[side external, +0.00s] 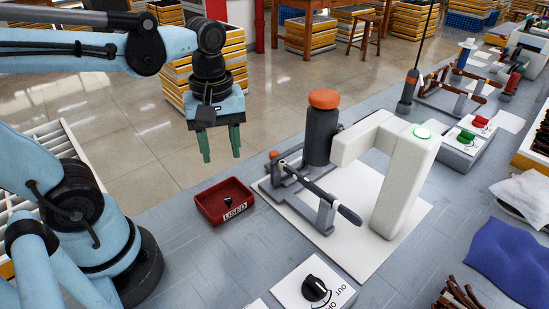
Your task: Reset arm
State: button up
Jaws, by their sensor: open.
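My gripper (221,142) hangs in the air at the upper middle left, pointing down. Its two green fingers are apart, with nothing seen between them. It is up and behind the red tray marked USED (210,207), clear of everything on the bench. My arm reaches in from the left, bent above its base.
A white fixture (411,180) on a white plate (358,257) stands right of the tray, with a dark cylinder (321,135) and a dark-handled tool (335,201). A black knob (315,288) sits at the front. Blue cloth (508,257) lies right.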

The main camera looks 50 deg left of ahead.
jog(key=shift+r, duration=0.6)
jog(key=w+m+t, duration=0.1)
jog(key=m+t, duration=0.1)
jog(key=m, duration=0.2)
jog(key=w+f+m+t, duration=0.1)
jog(key=w+m+t, duration=0.1)
jog(key=m, duration=0.2)
jog(key=w+m+t, duration=0.1)
jog(key=m+t, duration=0.2)
jog(key=m, duration=0.2)
jog(key=shift+w+d+f, duration=0.1)
jog(key=shift+w+f, duration=0.15)
jog(key=shift+f, duration=0.05)
dwell(0.9)
